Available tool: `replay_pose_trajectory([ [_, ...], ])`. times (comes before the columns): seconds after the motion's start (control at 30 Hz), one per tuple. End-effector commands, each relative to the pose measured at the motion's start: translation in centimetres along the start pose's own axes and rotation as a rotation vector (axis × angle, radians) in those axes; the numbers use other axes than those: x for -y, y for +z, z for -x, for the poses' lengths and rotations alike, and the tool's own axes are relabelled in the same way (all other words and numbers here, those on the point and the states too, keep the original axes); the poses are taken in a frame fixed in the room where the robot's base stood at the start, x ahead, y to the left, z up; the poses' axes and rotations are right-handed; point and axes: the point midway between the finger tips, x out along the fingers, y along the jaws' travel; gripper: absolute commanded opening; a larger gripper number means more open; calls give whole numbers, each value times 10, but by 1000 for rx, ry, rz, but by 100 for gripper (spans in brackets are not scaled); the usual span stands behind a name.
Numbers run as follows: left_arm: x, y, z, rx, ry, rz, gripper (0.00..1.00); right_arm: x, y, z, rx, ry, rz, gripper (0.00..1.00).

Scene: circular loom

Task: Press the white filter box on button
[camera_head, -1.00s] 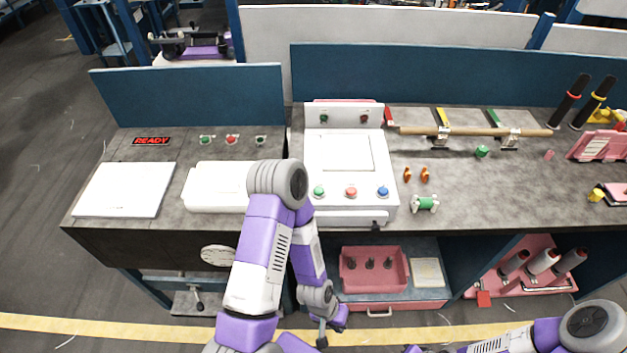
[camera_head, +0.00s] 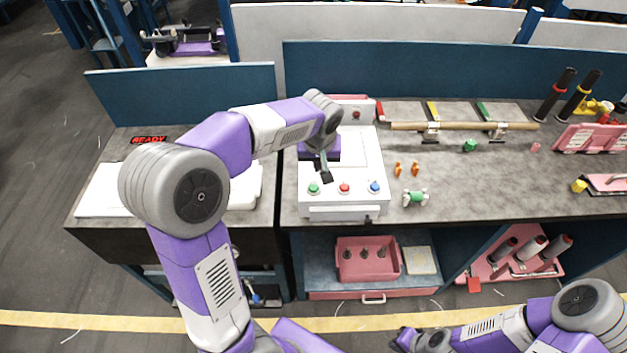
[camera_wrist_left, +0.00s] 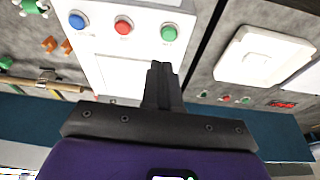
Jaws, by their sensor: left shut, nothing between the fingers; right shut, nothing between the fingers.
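A white box (camera_head: 345,213) stands on the middle of the bench. Its front edge carries a green button (camera_head: 313,188), a red button (camera_head: 344,188) and a blue button (camera_head: 375,187). My left gripper (camera_head: 326,177) points down over the box, just behind and between the green and red buttons; whether it touches the lid I cannot tell. It is shut and empty. In the left wrist view the fingers (camera_wrist_left: 157,75) point toward the green button (camera_wrist_left: 168,33) and appear apart from it. My right gripper (camera_head: 402,340) is low at the bottom right, off the bench, and looks shut.
A raised panel behind the box has a red button (camera_head: 356,115). A white case (camera_head: 245,190) lies on the left bench, partly behind my left arm. Orange pieces (camera_head: 407,169) and a green-and-white spool (camera_head: 414,198) lie right of the box. A wooden rod (camera_head: 465,126) runs behind them.

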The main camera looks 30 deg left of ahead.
Motion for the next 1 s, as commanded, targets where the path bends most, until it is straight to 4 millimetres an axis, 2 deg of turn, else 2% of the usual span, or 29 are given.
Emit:
replay_pose_trajectory([
  [0.03,6,-5,12,-14,-10,21,0,0,0,0,0,0,0,0],
  [0.13,13,-8,23,-23,-25,45,0,0,0,0,0,0,0,0],
  [0.53,14,-8,20,-21,-29,47,0,0,0,0,0,0,0,0],
  [0.67,15,-8,5,-19,-30,48,0,-1,0,-2,0,0,0,0],
  [1.0,17,-9,-67,-17,-32,46,0,-3,0,-8,0,0,0,0],
])
